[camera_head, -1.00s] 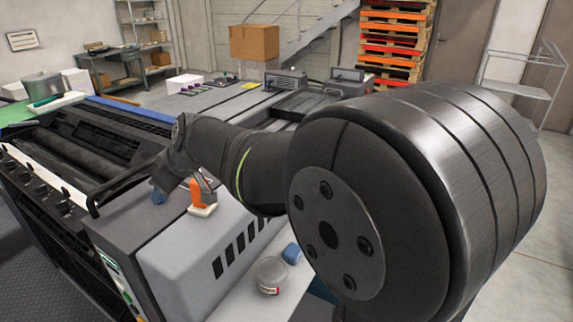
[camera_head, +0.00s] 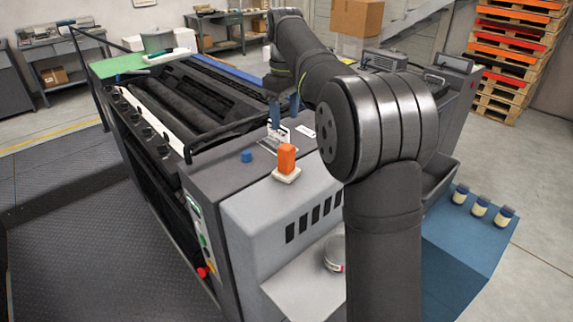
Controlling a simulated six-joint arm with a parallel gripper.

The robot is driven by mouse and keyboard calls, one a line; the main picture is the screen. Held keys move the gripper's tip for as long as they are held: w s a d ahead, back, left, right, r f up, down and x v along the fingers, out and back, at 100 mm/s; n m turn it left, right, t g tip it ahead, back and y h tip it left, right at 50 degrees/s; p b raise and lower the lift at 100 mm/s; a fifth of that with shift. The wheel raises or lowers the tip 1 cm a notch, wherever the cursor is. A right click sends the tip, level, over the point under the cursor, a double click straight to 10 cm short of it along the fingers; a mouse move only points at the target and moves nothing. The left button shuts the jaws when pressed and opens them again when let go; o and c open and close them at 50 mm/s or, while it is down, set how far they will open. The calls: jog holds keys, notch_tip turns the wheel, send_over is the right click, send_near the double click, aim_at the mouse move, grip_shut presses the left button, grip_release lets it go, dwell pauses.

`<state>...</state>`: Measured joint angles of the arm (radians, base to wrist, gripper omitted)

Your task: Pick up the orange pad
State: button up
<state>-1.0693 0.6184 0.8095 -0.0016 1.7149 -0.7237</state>
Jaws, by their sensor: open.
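The orange pad (camera_head: 287,158) stands upright on a small white base (camera_head: 286,175), on the top front edge of the grey machine housing. My gripper (camera_head: 284,108) is behind and above it in the picture, with its two blue fingers pointing down. The fingers are apart, with nothing seen between them. The gripper is clear of the pad in the picture; the exact distance is hard to tell. My arm reaches in from the right and hides part of the machine behind it.
A small blue block (camera_head: 247,156) sits left of the pad. A glass jar (camera_head: 333,254) stands on the light lower shelf. A black bar (camera_head: 225,137) runs along the rollers. Several small jars (camera_head: 480,207) stand on a blue surface at right. A cardboard box (camera_head: 357,17) is behind.

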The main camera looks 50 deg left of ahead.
aim_at(285, 146)
notch_tip(285, 146, down, 9)
jog(key=shift+f, duration=0.15)
jog(key=shift+w+d+f, duration=0.1)
jog(key=shift+d+f, duration=0.05)
jog(key=shift+f, duration=2.6)
jog(key=shift+c, duration=0.2)
jog(key=c, duration=1)
